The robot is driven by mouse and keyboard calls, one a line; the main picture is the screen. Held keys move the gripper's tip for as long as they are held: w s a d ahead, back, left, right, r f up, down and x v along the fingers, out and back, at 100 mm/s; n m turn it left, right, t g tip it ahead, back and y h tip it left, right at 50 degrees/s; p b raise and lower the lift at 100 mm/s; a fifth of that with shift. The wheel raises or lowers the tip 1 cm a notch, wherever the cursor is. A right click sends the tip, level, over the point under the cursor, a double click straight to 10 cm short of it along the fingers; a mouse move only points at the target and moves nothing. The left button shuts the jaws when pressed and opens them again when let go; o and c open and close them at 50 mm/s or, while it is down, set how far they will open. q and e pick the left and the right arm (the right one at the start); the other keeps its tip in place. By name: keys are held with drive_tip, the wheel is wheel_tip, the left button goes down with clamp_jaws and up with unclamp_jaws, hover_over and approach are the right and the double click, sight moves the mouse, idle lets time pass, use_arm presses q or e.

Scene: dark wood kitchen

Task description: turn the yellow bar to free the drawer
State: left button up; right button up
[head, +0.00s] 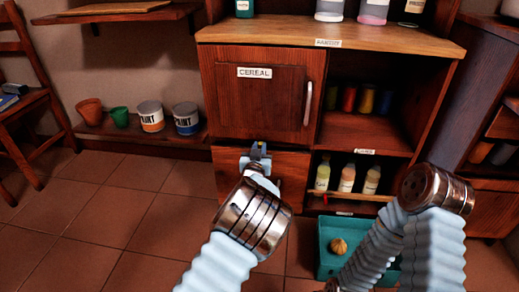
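My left gripper (258,149) is at the top edge of the wooden drawer (232,165), below the cabinet door labelled CEREAL. Its small fingers point away from me; from here I cannot tell whether they are apart or closed on something. The gripper and its wrist hide the middle of the drawer front. I cannot make out a yellow bar on the drawer; it may be hidden behind the gripper. The drawer looks closed. My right arm bends down at the right, and its gripper is out of the picture.
The CEREAL door (258,100) is shut, with a pale handle (307,104) at its right. Several bottles (347,178) stand on the low shelf behind a thin orange rail (350,196). A teal tray (327,268) holds a round tan item (339,246). Paint cans (150,117) stand left.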

use_arm(q)
clamp_jaws()
drive_tip(key=n+b, duration=0.2)
drive_tip(key=shift+a+f+b, duration=0.15)
drive_tip(key=shift+a+b, duration=0.1)
drive_tip(key=shift+b, duration=0.15)
drive_tip(key=shift+w+a+f+n+b, duration=0.1)
drive_tip(key=shift+a+f+n+b, duration=0.15)
drive_tip(key=shift+n, duration=2.4)
drive_tip(key=shift+s+a+f+n+b, duration=0.1)
drive_tip(key=shift+a+f+n+b, duration=0.1)
drive_tip(key=shift+n, duration=2.4)
drive_tip(key=shift+w+a+f+n+b, duration=0.1)
drive_tip(key=shift+a+f+n+b, duration=0.15)
drive_tip(key=shift+n, duration=2.4)
drive_tip(key=shift+d, duration=0.1)
